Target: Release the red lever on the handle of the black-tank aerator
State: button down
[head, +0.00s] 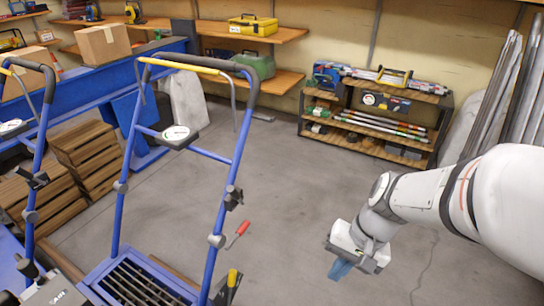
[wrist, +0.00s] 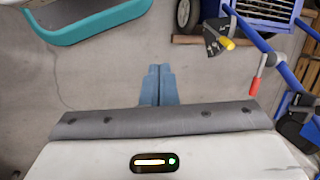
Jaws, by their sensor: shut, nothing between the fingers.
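A blue tube handle (head: 236,160) of an aerator stands left of centre in the head view. A red lever (head: 238,233) sticks out from its right upright, low down, tilted up to the right. It also shows in the wrist view, the red lever (wrist: 256,88) pointing down beside a blue tube. My gripper (head: 340,269) hangs to the right of the lever, apart from it. In the wrist view my gripper (wrist: 158,72) has its blue fingers together, empty, left of the lever. No tank I can identify as black shows in either view.
A yellow-tipped lever (head: 232,279) sits below the red one. A second blue handle (head: 40,150) stands at the left edge. A low shelf (head: 372,145) of tools is at the back. Grey floor (head: 300,190) is open around my gripper. A teal curved edge (wrist: 95,30) shows at upper left in the wrist view.

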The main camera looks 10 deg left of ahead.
jog(key=w+a+f+m+g+y+p, duration=0.1)
jog(key=w+a+m+y+p, duration=0.2)
jog(key=a+m+y, duration=0.45)
jog(key=m+t+y+p, duration=0.1)
jog(key=m+t+p, duration=0.25)
jog(key=m, duration=0.35)
send_near(238, 235)
jog(key=s+d, duration=0.2)
jog(key=s, duration=0.1)
notch_tip(238, 235, down, 6)
jog(key=w+d+m+t+h, duration=0.1)
jog(key=w+m+t, duration=0.1)
jog(key=m, duration=0.3)
jog(key=shift+w+d+r+t, duration=0.2)
jog(key=shift+w+t, duration=0.2)
jog(key=shift+t, duration=0.15)
jog(key=shift+a+f, duration=0.1)
jog(key=b+x, duration=0.2)
jog(key=x, duration=0.8)
jog(key=shift+w+a+r, duration=0.1)
jog(key=shift+a+r, duration=0.05)
jog(key=shift+r, duration=0.85)
jog(key=shift+w+a+r, duration=0.1)
jog(key=shift+a+r, duration=0.05)
jog(key=shift+r, duration=0.9)
